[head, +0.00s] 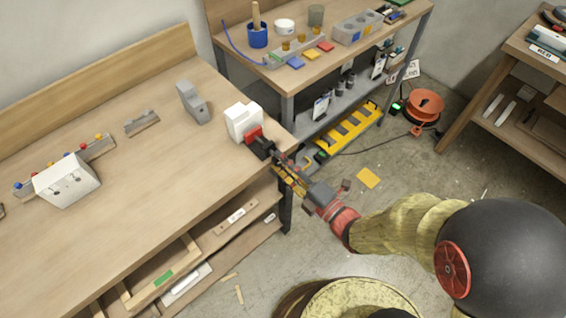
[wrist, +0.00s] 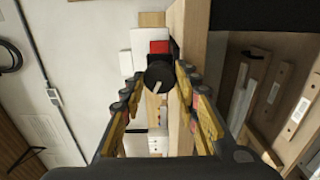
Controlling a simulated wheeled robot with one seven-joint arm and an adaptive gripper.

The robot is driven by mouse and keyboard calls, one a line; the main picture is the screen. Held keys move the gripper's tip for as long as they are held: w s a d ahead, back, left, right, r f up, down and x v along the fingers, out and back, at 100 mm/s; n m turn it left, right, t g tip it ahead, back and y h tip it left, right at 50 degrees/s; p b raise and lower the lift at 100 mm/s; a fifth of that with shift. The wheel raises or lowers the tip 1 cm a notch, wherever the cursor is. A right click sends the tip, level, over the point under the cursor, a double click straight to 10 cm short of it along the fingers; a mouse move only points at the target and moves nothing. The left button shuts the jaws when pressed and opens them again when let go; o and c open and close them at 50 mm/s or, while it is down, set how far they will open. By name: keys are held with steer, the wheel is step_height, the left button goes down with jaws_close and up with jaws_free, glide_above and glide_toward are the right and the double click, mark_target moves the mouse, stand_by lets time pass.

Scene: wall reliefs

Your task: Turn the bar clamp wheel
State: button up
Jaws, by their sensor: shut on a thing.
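The bar clamp wheel (wrist: 160,77) is a round black knob with a pale mark on its face, in the middle of the wrist view. My gripper (wrist: 158,88) has its black and yellow fingers on both sides of the wheel, closed on its rim. In the head view my gripper (head: 277,160) reaches the black end of the clamp at the bench's right corner; the fingers partly hide the wheel there. Behind it are a red clamp part (head: 253,134) and a white block (head: 242,119) on the bench top.
The wooden workbench (head: 120,190) holds a grey block (head: 192,102) and a white box (head: 66,180) at left. A second bench (head: 285,76) with cups and coloured pieces stands behind. Shelves lie below the bench edge. An orange cable reel (head: 425,105) sits on the floor.

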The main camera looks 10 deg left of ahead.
steer(key=n+p, duration=1.7)
steer(key=p, duration=0.2)
steer(key=shift+f+p, duration=0.15)
steer(key=shift+p, duration=0.2)
stand_by(3.0)
